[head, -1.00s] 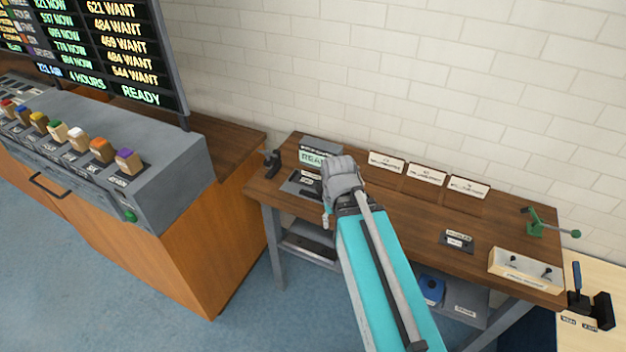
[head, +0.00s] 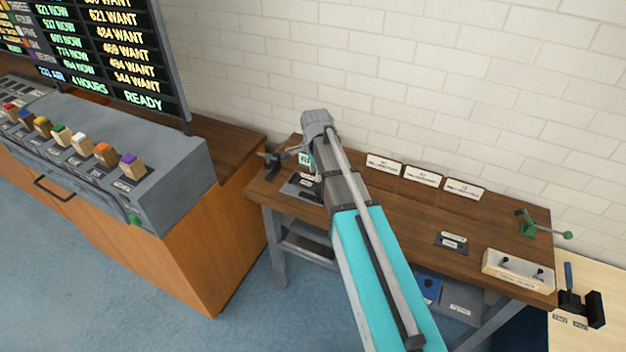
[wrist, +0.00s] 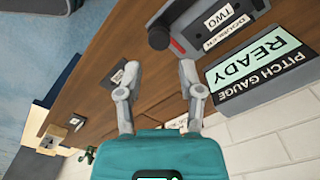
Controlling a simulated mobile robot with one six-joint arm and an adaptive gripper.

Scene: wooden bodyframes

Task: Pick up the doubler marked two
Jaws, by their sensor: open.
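The doubler marked TWO shows as a white label (wrist: 220,16) on a grey block with a dark knob at the top of the wrist view. In the head view a grey tray with small labelled parts (head: 302,187) lies at the left end of the wooden bench, partly hidden by my arm. My gripper (wrist: 155,78) is open, with nothing between its fingers.
A pitch gauge sign reading READY (wrist: 264,68) stands beside the doubler. Several white cards (head: 422,176) stand along the back of the bench (head: 400,208). A green lever tool (head: 530,224) and a switch box (head: 517,270) are at the right end. A grey console (head: 165,180) stands left.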

